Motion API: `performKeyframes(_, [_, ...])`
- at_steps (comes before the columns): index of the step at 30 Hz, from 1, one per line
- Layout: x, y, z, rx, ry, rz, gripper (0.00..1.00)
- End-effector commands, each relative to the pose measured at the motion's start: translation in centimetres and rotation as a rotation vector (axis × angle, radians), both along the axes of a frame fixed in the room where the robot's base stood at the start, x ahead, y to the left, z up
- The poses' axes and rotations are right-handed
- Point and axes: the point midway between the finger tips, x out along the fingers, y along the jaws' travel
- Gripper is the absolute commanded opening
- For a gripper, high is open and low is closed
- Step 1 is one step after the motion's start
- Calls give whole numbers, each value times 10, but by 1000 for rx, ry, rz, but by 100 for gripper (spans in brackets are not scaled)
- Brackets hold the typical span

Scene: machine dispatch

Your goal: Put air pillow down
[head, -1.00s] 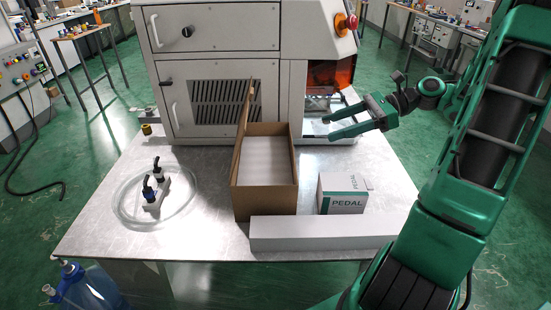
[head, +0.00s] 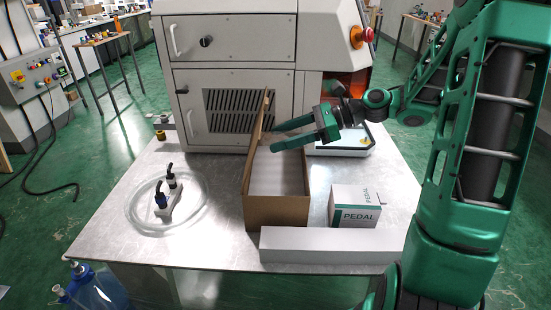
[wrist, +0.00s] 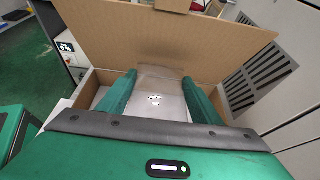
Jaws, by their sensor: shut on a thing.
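My gripper (head: 276,137) reaches from the right over the far part of the open cardboard box (head: 277,213) in the head view. In the wrist view my gripper (wrist: 160,79) has its two green fingers on either side of a clear, film-like air pillow (wrist: 162,86) and is shut on it. A small pale mark shows on or through the film. The pillow is hard to make out in the head view. The box's raised flap (wrist: 190,42) stands just beyond the fingers. A white lining (head: 280,180) covers the box's inside.
A PEDAL carton (head: 354,207) stands right of the box, and a long white box (head: 325,247) lies in front. The grey machine (head: 230,75) stands behind. Bare table lies between coil and box.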

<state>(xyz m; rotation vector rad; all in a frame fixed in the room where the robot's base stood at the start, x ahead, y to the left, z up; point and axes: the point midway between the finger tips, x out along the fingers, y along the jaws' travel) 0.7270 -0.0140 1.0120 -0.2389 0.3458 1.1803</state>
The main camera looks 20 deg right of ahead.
Motion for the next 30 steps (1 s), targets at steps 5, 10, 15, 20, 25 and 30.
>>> performKeyframes(5, [4, 10, -19, 4, 4, -1, 38])
performKeyframes(10, [4, 9, -31, 1, 3, -1, 38])
performKeyframes(15, [3, 10, -45, 3, 4, -1, 38])
performKeyframes(20, [4, 11, -66, 3, 4, 0, 38])
performKeyframes(25, [5, 13, -70, 0, 0, 0, 38])
performKeyframes(30, [5, 13, -71, 0, 1, 0, 38])
